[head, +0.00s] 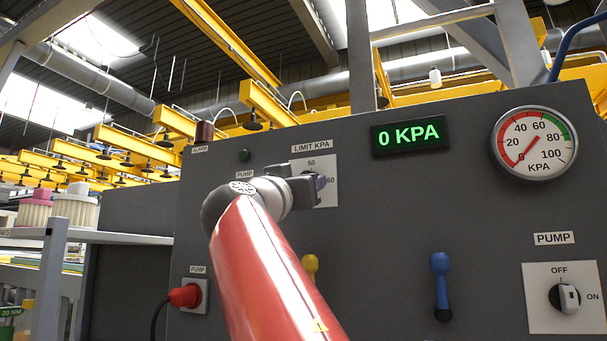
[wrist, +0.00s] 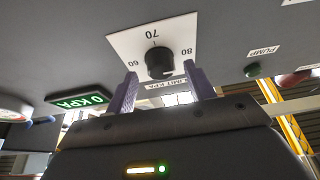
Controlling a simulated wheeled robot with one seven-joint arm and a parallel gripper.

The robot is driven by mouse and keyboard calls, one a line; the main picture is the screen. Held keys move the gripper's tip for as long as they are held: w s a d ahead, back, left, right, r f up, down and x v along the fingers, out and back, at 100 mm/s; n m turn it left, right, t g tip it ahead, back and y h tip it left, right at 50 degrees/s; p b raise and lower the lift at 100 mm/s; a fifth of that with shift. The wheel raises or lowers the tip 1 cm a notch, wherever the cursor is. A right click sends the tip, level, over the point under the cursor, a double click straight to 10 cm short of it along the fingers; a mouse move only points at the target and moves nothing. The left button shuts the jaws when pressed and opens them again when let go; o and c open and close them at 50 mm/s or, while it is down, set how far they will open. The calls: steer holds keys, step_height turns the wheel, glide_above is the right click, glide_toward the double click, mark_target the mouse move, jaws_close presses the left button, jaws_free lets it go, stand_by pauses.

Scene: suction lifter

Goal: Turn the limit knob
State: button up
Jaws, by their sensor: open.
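The limit knob (wrist: 159,62) is a round black knob on a white plate (wrist: 128,42) marked 60, 70 and 80, seen upside down in the wrist view. In the head view the plate (head: 314,164) sits under the LIMIT KPA label, and my gripper hides the knob. My gripper (wrist: 160,75) is open, with one purple finger on each side of the knob in the wrist view. Neither finger visibly touches it; how deep they reach cannot be told. In the head view my gripper (head: 319,186) is close to the panel.
The grey panel (head: 385,225) carries a green 0 KPA display (head: 408,136), a round gauge (head: 534,143), a yellow lever (head: 310,268), a blue lever (head: 440,285) and a pump switch (head: 564,297). A red plug (head: 185,295) is at lower left. A shelf (head: 110,237) stands left.

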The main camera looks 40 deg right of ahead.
steer(key=shift+x, duration=0.75)
steer(key=c, duration=1)
steer(key=shift+n, duration=0.4)
